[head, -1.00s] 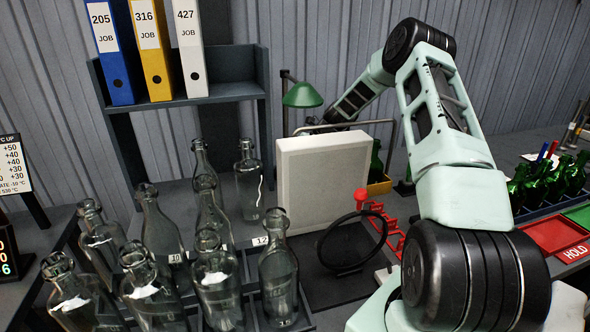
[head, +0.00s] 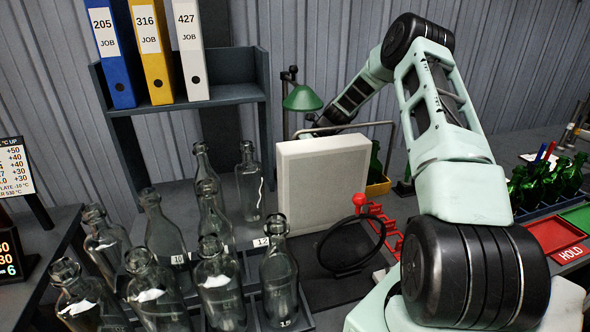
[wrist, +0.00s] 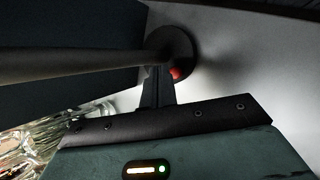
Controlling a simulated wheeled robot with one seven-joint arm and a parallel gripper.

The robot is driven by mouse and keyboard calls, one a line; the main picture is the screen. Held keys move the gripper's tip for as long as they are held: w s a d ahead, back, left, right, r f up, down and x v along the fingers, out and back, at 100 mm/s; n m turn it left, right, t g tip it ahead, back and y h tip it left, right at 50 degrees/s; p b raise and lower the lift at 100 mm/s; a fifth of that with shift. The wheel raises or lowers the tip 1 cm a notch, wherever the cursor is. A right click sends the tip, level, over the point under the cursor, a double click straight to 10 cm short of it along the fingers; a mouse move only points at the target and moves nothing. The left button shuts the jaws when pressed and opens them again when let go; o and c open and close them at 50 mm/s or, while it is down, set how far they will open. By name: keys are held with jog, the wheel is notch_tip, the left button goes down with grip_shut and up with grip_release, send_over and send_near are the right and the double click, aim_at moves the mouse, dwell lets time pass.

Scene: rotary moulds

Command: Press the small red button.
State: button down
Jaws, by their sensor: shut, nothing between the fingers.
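A small red button (wrist: 176,73) shows in the wrist view, at the edge of a round dark base (wrist: 181,42) with a thick pole running left from it. My gripper (wrist: 164,73) is shut and empty, its dark fingertips right beside the button and partly covering it. I cannot tell whether they touch it. In the head view my arm reaches behind a pale upright panel (head: 322,180), which hides the fingertips, the base and the button. A green lamp (head: 303,98) stands there behind the panel.
Clear glass bottles (head: 280,265) crowd the front left. Binders (head: 190,50) stand on a shelf at back left. Green bottles (head: 560,180) and a red HOLD tray (head: 555,236) are at right.

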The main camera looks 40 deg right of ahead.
notch_tip(320, 180, up, 6)
jog(key=p, duration=0.5)
dwell(0.5)
